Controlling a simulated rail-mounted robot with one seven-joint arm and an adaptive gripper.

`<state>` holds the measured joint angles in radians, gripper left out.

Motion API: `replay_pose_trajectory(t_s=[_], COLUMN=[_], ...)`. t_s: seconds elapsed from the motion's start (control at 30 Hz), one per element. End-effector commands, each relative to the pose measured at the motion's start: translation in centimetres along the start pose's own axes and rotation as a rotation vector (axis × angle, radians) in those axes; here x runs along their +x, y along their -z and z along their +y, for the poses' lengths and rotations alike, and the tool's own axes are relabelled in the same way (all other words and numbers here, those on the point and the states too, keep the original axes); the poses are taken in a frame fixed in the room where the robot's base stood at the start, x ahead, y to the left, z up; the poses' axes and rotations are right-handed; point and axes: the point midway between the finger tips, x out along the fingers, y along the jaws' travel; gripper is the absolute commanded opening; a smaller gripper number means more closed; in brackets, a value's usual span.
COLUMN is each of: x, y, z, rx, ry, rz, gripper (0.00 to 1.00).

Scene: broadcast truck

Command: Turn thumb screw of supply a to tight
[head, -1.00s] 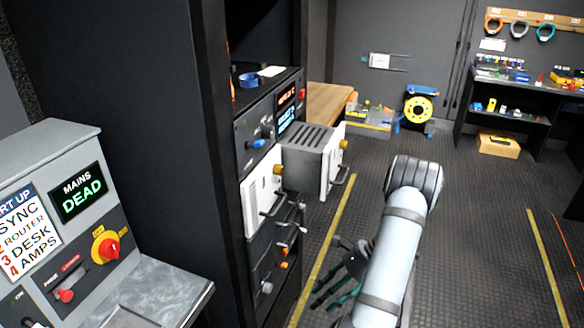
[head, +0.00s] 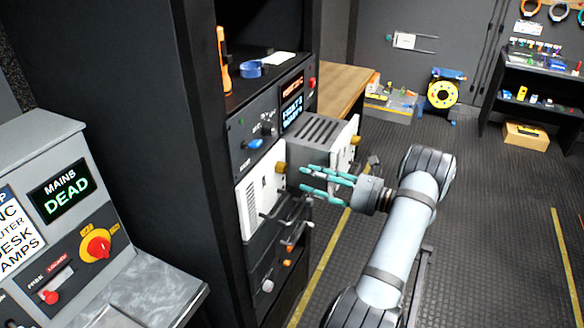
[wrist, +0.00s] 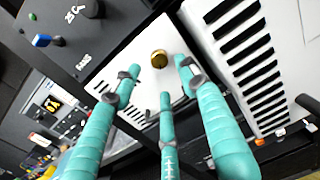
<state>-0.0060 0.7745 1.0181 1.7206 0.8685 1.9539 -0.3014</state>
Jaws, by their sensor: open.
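Two supply modules with white fronts and brass thumb screws sit in the rack; I cannot read which is supply a. The left module's front (head: 263,200) is set back in the rack, with its thumb screw (head: 281,168) at the upper right corner. The right module (head: 318,135) juts out, with its own thumb screw (head: 355,140). My gripper (head: 312,182) has its teal fingers spread, pointing at the left module. In the wrist view the brass screw (wrist: 159,59) lies just beyond the open fingertips, with a gap and nothing held.
The jutting module's slotted side (wrist: 250,60) is close to the right finger in the wrist view. A panel with a blue switch (head: 256,143) is above the left module. Black handles (head: 275,215) stick out below. The floor at right is open.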

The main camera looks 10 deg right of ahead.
Motion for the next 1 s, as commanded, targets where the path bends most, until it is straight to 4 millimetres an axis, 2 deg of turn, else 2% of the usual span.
replay_pose_trajectory(t_s=[0.03, 0.2, 0.4, 0.73, 1.0], x=[1.2, 4.0, 5.9, 6.4, 6.4], y=[-0.4, -0.3, -0.1, 0.1, 0.1], z=[0.2, 0.1, 0.1, 0.1, 0.1], rx=[0.001, 0.001, 0.0, 0.0, 0.0], ry=[-0.006, -0.003, -0.002, -0.002, -0.002], rz=[0.001, 0.002, 0.003, 0.003, 0.003], gripper=[0.43, 0.43, 0.43, 0.43, 0.28])
